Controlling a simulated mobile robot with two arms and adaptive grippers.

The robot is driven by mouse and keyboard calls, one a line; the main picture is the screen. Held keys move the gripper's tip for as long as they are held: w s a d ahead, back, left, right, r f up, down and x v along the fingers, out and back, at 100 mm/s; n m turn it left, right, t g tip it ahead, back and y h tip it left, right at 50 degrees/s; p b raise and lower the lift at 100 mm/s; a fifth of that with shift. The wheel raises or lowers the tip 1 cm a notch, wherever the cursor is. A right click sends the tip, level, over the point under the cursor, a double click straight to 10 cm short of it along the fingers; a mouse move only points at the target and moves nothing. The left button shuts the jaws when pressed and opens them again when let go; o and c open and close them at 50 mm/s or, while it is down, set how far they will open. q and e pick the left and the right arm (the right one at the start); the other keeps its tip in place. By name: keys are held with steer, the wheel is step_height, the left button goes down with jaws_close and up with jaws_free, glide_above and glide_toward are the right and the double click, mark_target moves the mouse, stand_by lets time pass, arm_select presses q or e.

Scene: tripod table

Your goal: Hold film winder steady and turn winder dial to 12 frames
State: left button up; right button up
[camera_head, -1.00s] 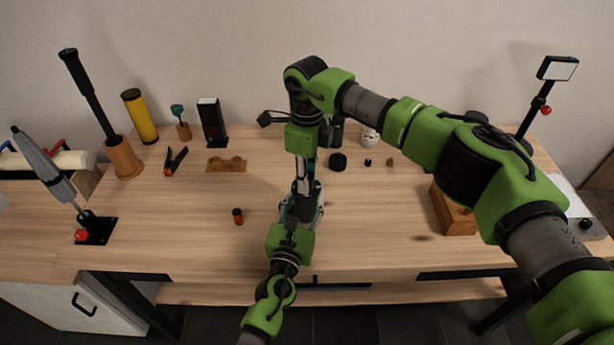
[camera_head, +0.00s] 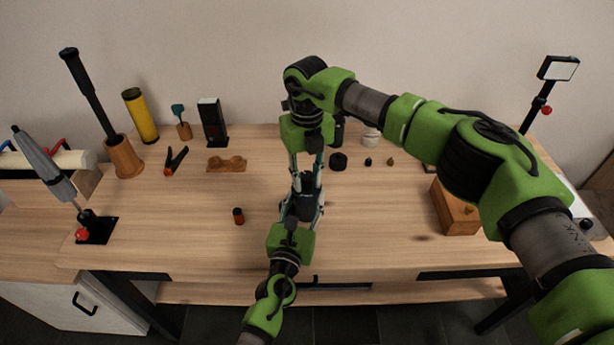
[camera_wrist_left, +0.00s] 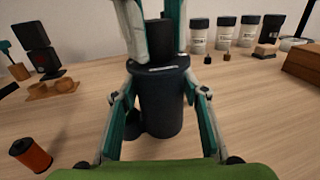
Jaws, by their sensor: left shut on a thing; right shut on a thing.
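The film winder (camera_head: 307,184) is a dark upright cylinder near the table's front middle, mostly covered by my grippers in the head view. It shows more clearly in the left wrist view (camera_wrist_left: 157,112). My left gripper (camera_head: 303,208) reaches it from the front, its fingers shut on the sides of the body. My right gripper (camera_wrist_left: 156,42) comes down from above, its fingers shut around the black winder dial (camera_wrist_left: 160,38) on top. The dial's markings cannot be read.
A wooden cradle (camera_head: 226,164) and orange-handled pliers (camera_head: 175,160) lie further back. A black round piece (camera_head: 338,161) sits behind, to the right. A wooden box (camera_head: 455,212) stands at right.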

mark_target(307, 176)
arm_select(q)
steer(key=shift+f, duration=0.1)
arm_select(e)
steer(key=shift+w+m, duration=0.1)
steer(key=shift+m, duration=0.4)
steer(key=o, duration=1.1)
steer(key=shift+r, duration=0.15)
step_height(307, 176, up, 12)
steer(key=shift+f, duration=0.1)
arm_select(q)
steer(key=o, duration=1.4)
